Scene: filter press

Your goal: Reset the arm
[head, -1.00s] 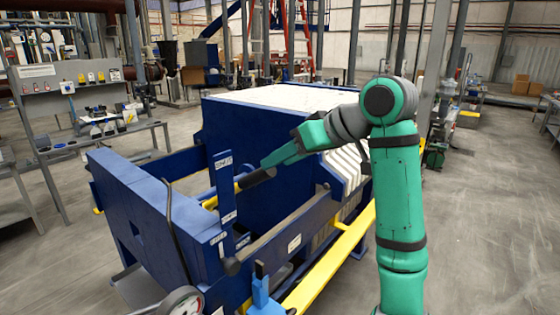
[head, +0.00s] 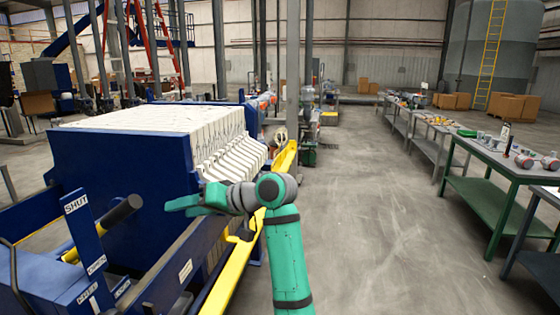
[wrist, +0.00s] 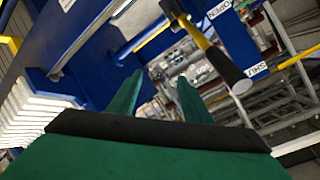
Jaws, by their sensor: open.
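My gripper (head: 182,203) is at the end of my green arm, over the front part of the blue filter press (head: 105,165). In the wrist view its two green fingers (wrist: 155,98) stand apart with nothing between them. A lever with a black grip (head: 122,214) and yellow shaft is to the left of my gripper, apart from it. A blue post with SHUT and OPEN labels (head: 82,235) stands beside the lever. In the wrist view the black grip (wrist: 228,72) is beyond the fingers, near the OPEN and SHUT labels.
White plates (head: 215,140) are stacked in the press. A yellow rail (head: 240,265) runs along its right side, close to my arm. Green benches (head: 490,195) with small items stand at the right. The grey floor (head: 375,230) between is clear.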

